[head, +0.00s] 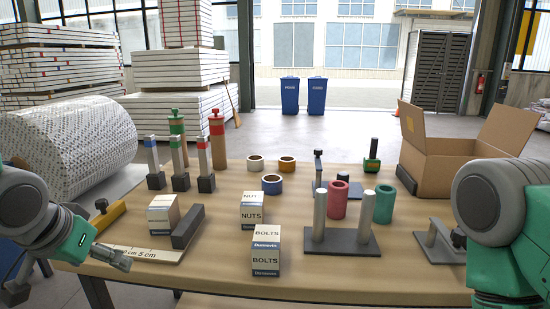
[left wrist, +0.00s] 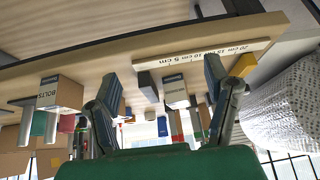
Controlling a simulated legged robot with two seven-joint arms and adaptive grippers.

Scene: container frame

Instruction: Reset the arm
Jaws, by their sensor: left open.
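My left arm comes in from the left in the head view. Its gripper (head: 112,258) is over the front left part of the table, beside the ruler board. In the left wrist view the two fingers of this gripper (left wrist: 160,88) stand wide apart, with nothing held between them. That view is upside down, with the table top above and boxes hanging below it. My right arm shows only as a large grey and green link at the right edge of the head view. Its gripper is out of sight.
On the table (head: 330,281) stand a bolts box (head: 267,251), a nuts box (head: 252,211), a ruler board (head: 141,252), a two-post stand (head: 341,238), a red cylinder (head: 338,200), a green cylinder (head: 384,204) and several tape rolls. An open cardboard box (head: 440,170) is at the back right.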

